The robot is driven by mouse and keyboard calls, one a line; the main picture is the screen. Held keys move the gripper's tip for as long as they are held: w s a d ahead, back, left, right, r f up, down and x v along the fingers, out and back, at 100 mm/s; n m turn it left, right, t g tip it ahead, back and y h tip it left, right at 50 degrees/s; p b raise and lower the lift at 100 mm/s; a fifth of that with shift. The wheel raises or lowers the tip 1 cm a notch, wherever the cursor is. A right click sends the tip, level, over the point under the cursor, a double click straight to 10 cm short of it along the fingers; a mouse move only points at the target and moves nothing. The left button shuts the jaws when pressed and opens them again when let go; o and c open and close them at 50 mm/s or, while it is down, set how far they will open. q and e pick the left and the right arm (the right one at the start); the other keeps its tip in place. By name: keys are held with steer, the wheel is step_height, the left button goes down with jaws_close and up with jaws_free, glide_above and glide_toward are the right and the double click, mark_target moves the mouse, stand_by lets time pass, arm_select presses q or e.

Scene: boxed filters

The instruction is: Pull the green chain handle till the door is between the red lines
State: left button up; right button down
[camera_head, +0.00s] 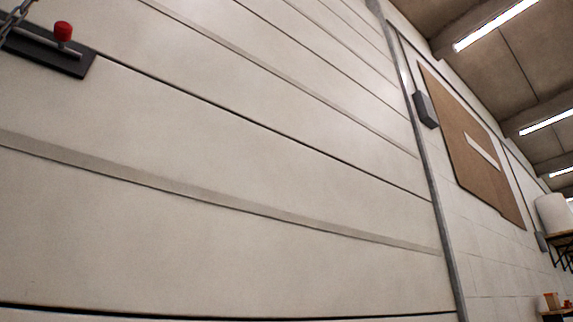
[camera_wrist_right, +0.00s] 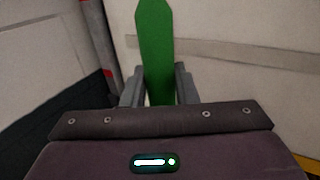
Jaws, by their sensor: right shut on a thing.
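The green handle (camera_wrist_right: 155,45) is a long flat bar with a pointed top, standing nearly upright in the right wrist view. My right gripper (camera_wrist_right: 158,88) is shut on its lower part, with a grey finger on each side. Two red marks show on a grey upright post left of the handle, the lower red mark (camera_wrist_right: 107,73) being the clearer one. A large pale panelled door (camera_head: 230,150) fills most of the head view. The handle, the red marks and both grippers are out of the head view. My left gripper is in neither view.
A dark plate with a red knob (camera_head: 63,31) and a grey chain (camera_head: 14,18) is at the head view's upper left. A grey rail (camera_head: 432,180) edges the panels. A brown board (camera_head: 470,140) hangs on the wall beyond. A yellow strip (camera_wrist_right: 300,167) lies low right in the wrist view.

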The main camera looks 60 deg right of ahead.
steer(key=shift+f, duration=0.1)
stand_by(0.5)
step_height(320, 180, up, 24)
steer(key=p, duration=2.2)
steer(key=shift+p, duration=0.4)
step_height(320, 180, down, 12)
steer(key=b, duration=1.2)
steer(key=shift+f, duration=0.1)
